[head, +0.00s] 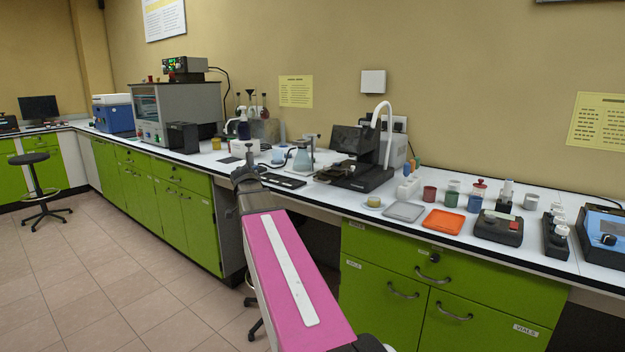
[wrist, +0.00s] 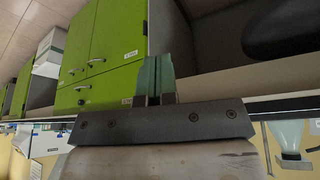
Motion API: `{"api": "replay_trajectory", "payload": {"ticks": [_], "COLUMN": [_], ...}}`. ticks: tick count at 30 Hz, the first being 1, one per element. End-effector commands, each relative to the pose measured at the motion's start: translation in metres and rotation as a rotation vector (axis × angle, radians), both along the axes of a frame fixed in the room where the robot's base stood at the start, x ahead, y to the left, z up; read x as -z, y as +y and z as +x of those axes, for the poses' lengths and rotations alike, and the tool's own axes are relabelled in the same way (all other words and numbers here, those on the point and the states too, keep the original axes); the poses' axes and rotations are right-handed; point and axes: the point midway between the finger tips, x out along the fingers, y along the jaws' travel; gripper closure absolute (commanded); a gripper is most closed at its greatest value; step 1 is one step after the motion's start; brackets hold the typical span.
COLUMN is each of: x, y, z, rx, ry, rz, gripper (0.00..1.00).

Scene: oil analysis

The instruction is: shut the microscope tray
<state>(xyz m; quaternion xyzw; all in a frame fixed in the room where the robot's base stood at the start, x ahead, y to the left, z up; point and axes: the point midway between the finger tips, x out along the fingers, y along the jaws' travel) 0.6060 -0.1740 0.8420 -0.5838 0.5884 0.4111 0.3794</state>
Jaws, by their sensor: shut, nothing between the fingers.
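The microscope (head: 368,178) stands on the white counter right of the middle, a black body on a black base with a white curved tube on top. A dark flat plate (head: 336,173), perhaps its tray, sticks out at its left side; how far open it is I cannot tell. My gripper (head: 244,150) is left of the microscope near the counter's front edge, apart from it, its fingertips small and unclear there. In the wrist view my gripper (wrist: 155,75) has its two greenish fingers together, with nothing between them. The microscope does not clearly show there.
A keyboard (head: 284,181) and a flask (head: 302,160) are between my gripper and the microscope. A grey tray (head: 404,211), an orange tray (head: 443,222) and several small jars stand to its right.

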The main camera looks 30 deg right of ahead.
Motion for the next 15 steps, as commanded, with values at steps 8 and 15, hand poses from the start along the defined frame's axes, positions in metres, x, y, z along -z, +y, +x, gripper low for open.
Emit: {"api": "replay_trajectory", "payload": {"ticks": [8, 15], "x": [-0.122, -0.195], "y": [-0.059, -0.089], "z": [0.007, -0.005], "rx": [0.545, 0.882], "ry": [-0.201, -0.342], "rz": [-0.141, -0.229], "gripper": [1.0, 1.0]}}
